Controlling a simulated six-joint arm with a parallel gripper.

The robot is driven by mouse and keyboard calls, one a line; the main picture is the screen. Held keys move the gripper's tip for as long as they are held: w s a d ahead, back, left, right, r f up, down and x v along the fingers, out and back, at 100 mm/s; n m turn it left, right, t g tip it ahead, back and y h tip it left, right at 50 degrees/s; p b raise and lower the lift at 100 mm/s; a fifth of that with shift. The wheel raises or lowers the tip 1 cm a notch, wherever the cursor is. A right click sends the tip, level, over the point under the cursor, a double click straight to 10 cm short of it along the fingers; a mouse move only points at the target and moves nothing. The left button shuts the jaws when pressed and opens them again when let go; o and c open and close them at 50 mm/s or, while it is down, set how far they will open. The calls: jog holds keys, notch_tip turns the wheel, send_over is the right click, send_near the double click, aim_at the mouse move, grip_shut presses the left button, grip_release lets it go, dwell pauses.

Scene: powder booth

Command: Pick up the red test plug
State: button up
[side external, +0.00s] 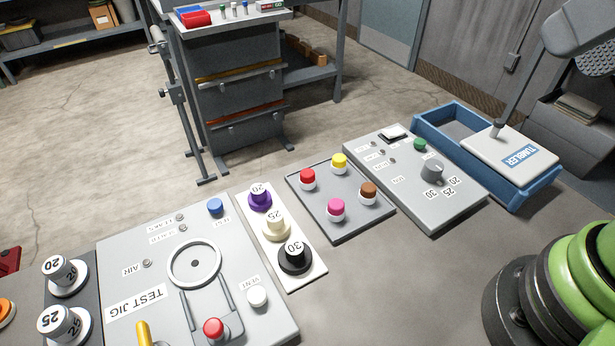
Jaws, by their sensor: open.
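Nothing touches the red plug from above. My gripper is not in view; only green and black links of my arm show at the lower right.
Left of the tray is a strip with numbered knobs (275,224), then the TEST JIG (137,303) with a red knob (213,328). Right are a control panel (460,198) and a blue bin with a TUMBLER lid (490,150). Bare bench lies in front of the tray.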

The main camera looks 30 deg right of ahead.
jog(key=w+a+r+n+g, duration=0.1)
jog(key=w+a+n+g, duration=0.1)
jog(key=w+n, duration=0.65)
jog(key=n+g+h, duration=0.2)
jog(key=n+g, duration=0.3)
jog(key=n, duration=1.6)
send_over(307, 172)
notch_tip(307, 172, down, 21)
notch_tip(307, 172, down, 4)
jog(key=shift+s+a+f, duration=0.1)
jog(key=shift+a+f, duration=0.05)
jog(key=shift+f, duration=3)
jog(key=c, duration=1)
